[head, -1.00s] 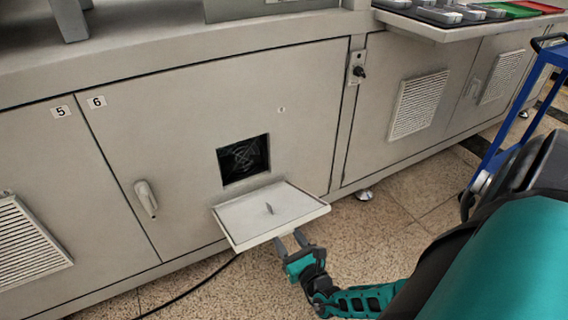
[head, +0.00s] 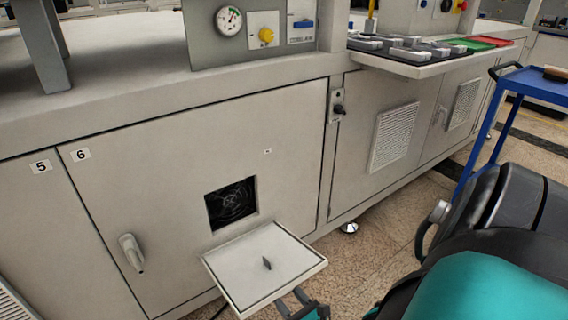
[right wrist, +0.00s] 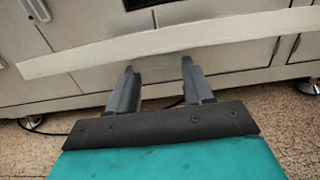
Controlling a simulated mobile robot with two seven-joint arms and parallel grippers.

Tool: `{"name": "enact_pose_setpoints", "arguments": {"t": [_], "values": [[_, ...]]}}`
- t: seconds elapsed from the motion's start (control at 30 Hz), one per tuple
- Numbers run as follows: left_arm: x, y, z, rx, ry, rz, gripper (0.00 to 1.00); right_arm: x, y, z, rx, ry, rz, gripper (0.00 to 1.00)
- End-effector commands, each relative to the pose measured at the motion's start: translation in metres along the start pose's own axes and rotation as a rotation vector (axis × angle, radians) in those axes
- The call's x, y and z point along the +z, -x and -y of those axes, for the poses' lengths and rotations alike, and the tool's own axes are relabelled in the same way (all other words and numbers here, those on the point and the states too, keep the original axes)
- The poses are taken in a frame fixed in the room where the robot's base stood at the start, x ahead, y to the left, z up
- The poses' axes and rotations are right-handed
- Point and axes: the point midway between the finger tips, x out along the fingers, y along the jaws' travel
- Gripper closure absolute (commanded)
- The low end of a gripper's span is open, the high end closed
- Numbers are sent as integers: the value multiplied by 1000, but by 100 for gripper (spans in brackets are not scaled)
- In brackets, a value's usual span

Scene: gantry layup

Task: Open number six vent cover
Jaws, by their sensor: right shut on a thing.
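The number six vent cover (head: 263,262) is a pale square flap with a small dark latch in its middle. It stands out from the cabinet door marked 6 (head: 120,165), swung down to nearly level below a square opening with a dark fan (head: 232,205). My right gripper (head: 298,303) is shut on the cover's front edge, partly cut off by the bottom of the head view. In the right wrist view the cover (right wrist: 170,40) is a pale band across the picture, and the gripper's fingers (right wrist: 159,80) reach up to it. My left gripper is out of view.
A door handle (head: 131,252) is left of the opening. A blue cart (head: 535,85) stands at the right, close to my arm. A shelf with trays (head: 430,62) juts out above the neighbouring cabinet. Speckled floor (head: 375,255) lies clear in front.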

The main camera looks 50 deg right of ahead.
Motion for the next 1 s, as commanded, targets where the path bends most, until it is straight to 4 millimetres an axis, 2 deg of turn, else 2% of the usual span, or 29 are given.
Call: {"name": "enact_pose_setpoints", "arguments": {"t": [0.03,0.5,0.53,0.8,1.0], "values": [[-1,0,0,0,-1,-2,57,2,-4,0,-1,-1,5,100],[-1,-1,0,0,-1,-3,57,2,-4,1,-1,1,9,100],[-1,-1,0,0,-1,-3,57,2,-4,1,-1,1,10,47],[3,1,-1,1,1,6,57,2,-1,1,0,1,8,23],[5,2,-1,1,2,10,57,1,0,1,0,1,7,23]]}}
